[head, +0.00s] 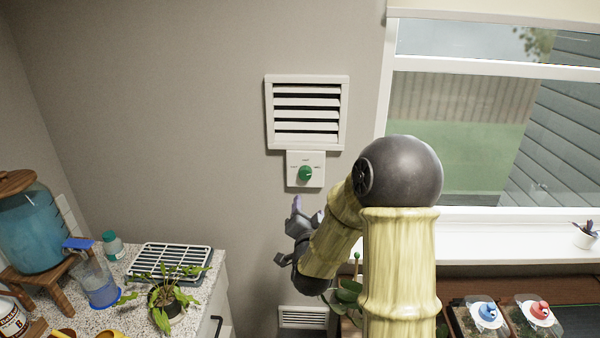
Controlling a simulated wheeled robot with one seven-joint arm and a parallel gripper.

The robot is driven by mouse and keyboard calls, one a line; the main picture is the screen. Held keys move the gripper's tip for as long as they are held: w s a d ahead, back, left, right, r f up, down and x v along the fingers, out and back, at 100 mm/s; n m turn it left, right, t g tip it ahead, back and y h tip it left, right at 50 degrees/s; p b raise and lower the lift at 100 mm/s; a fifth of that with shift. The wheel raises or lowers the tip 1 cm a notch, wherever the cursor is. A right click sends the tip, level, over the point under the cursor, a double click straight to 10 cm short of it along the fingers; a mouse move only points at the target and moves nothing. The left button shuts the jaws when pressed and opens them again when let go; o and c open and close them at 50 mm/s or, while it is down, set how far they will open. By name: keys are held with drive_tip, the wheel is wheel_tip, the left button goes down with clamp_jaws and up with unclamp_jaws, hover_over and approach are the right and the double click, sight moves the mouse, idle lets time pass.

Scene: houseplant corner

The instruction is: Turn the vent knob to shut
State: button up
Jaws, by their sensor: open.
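The vent knob (305,174) is green and round, on a white wall plate (292,181) with small markings too fine to read. The plate sits just below a white louvred vent (306,112), whose slats show dark gaps between them. My gripper (302,214) is below the knob, apart from it, with its fingers pointing up. It is open, and I see nothing held in it. My arm hides part of the gripper's right side.
The wall around the vent is clear.

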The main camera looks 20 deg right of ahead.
drive_tip(key=shift+w+a, duration=0.1)
drive_tip(key=shift+a, duration=0.05)
drive_tip(key=p, duration=0.7)
approach(306, 175)
drive_tip(key=x, duration=0.8)
drive_tip(key=shift+w, duration=0.3)
drive_tip(key=shift+w+d, duration=0.15)
drive_tip(key=shift+d, duration=0.2)
drive_tip(key=shift+a, duration=0.1)
drive_tip(key=shift+a, duration=0.1)
drive_tip(key=c, duration=1)
